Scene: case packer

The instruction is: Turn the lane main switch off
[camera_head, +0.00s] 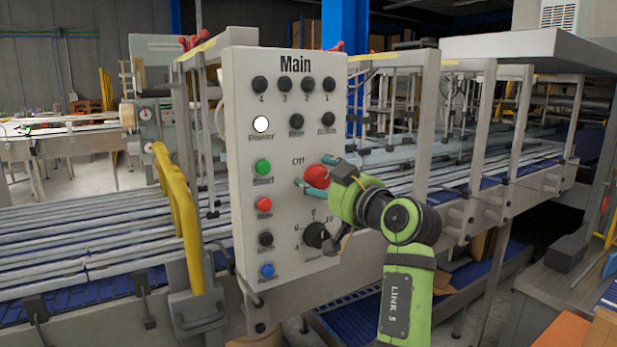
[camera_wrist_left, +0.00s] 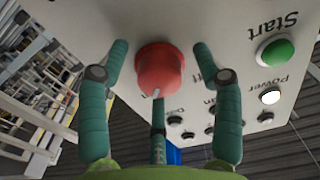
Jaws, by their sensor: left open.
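The lane main switch is a red round knob (camera_head: 316,176) on the white "Main" panel (camera_head: 236,215), with the word "Off" printed above and left of it. In the wrist view the red knob (camera_wrist_left: 160,68) sits between my two green fingers, and a pale mark shows on its lower edge. My left gripper (camera_head: 312,172) is open at the panel, one finger on each side of the knob. In the wrist view the left gripper (camera_wrist_left: 160,48) shows gaps between both fingertips and the knob. My right gripper is not in view.
A white power lamp (camera_head: 261,124), a green start button (camera_head: 263,167), a red button (camera_head: 264,204) and a black dial (camera_head: 316,235) are on the same panel. A yellow guard (camera_head: 178,215) stands left of it. Conveyor lanes (camera_head: 80,240) run behind.

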